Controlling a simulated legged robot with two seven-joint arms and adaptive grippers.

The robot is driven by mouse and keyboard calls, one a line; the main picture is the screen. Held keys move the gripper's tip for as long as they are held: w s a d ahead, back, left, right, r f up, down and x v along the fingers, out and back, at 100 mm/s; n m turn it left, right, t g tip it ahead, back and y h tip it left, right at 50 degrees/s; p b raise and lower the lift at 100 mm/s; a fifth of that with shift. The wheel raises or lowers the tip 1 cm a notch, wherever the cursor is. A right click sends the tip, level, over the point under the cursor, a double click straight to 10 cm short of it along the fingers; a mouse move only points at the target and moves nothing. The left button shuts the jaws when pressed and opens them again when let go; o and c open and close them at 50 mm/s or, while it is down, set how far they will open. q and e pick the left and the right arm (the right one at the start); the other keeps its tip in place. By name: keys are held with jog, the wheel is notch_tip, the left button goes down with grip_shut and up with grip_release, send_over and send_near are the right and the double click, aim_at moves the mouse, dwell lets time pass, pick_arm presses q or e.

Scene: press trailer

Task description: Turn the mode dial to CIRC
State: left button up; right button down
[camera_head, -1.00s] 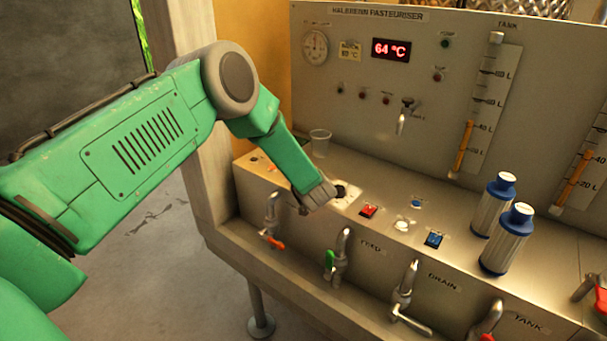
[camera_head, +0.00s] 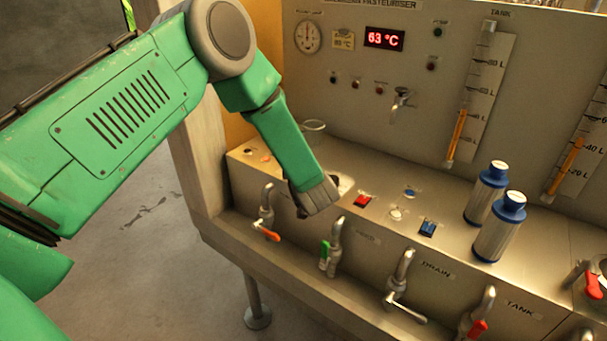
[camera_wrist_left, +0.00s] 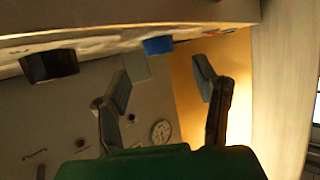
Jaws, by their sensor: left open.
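The mode dial (camera_head: 334,180) looks like a black knob on a pale label on the pasteuriser's ledge. It is partly hidden behind my left gripper (camera_head: 301,204) in the head view, and its setting cannot be read. A black knob (camera_wrist_left: 50,66), likely the dial, shows left of my fingers in the left wrist view. My left gripper (camera_wrist_left: 160,84) is open there, with nothing between its fingertips. In the head view it hangs at the ledge's front edge, left of and in front of the dial. My right gripper is not in view.
A red switch (camera_head: 362,201), a white button (camera_head: 396,214) and a blue switch (camera_head: 428,228) sit right of the dial. Two blue-capped bottles (camera_head: 499,228) stand further right. Several taps, including a green-handled one (camera_head: 325,255), line the front below.

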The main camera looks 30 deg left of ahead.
pick_arm(q)
jog(key=v, duration=0.4)
jog(key=shift+s+d+r, duration=0.1)
jog(key=shift+d+r, duration=0.05)
jog(key=shift+d, duration=0.15)
jog(key=shift+a, duration=0.15)
